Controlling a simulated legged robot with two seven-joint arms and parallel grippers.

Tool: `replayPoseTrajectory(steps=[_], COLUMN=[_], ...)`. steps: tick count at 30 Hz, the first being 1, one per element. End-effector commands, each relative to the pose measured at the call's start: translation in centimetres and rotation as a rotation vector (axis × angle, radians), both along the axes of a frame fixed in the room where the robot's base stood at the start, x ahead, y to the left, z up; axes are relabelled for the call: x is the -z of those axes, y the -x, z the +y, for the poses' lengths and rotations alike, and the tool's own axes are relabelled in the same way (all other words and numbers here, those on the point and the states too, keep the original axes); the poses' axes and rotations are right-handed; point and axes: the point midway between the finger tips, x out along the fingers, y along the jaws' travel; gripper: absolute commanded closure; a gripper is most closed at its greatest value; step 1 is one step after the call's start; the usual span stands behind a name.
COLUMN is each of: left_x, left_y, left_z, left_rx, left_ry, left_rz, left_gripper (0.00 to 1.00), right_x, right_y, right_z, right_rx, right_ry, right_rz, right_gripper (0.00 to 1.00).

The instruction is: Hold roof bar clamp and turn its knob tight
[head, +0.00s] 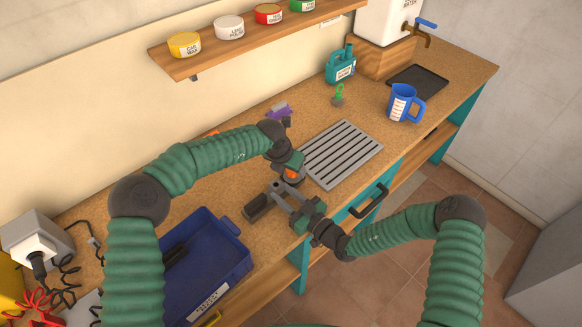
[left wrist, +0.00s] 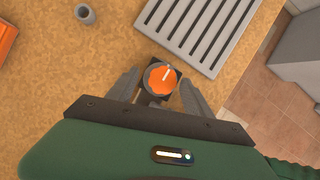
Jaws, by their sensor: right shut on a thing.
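The roof bar clamp (head: 258,207) is dark grey and sits above the worktop near its front edge. Its orange knob (head: 291,174) shows under my left gripper (head: 291,168) in the head view. My right gripper (head: 300,208) comes from the front right and is shut on the clamp. In the left wrist view, the knob (left wrist: 161,78) has a white line on top. It lies between the two spread fingers of my left gripper (left wrist: 160,92), with gaps on both sides. Part of the clamp is hidden by my grippers.
A blue crate (head: 244,228) stands to the left of the clamp. A slatted grey grate (head: 342,153) lies just behind and right. A blue measuring jug (head: 401,103), a teal bottle (head: 341,68) and a dark tray (head: 418,79) are farther back. A shelf (head: 215,55) runs along the wall.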

Motion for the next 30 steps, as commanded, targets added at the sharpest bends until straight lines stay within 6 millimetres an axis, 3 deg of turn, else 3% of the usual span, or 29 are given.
replayPoseTrajectory(steps=[8,11,21,25,30], left_x=[-0.4,-1.8,-9.3,-10.7,-11.0], left_y=[0.1,0.4,3.0,3.6,3.7], left_z=[0.0,0.3,2.1,2.4,2.4], left_rx=[0.001,0.0,-0.001,0.001,0.001], left_ry=[0.002,0.002,0.001,0.0,0.0], left_rz=[-0.001,-0.003,-0.002,0.0,0.001], left_gripper=[0.41,0.41,0.41,0.41,0.41], right_x=[0.0,0.0,0.0,0.0,0.0], right_y=[0.1,0.1,0.1,0.1,0.1], right_z=[0.1,0.1,0.1,0.1,0.1], right_rx=[-0.002,-0.003,-0.004,-0.004,-0.003], right_ry=[0.001,0.001,0.0,0.0,0.0], right_rz=[0.001,0.001,0.001,0.001,0.001], right_gripper=[1.0,1.0,1.0,1.0,1.0])
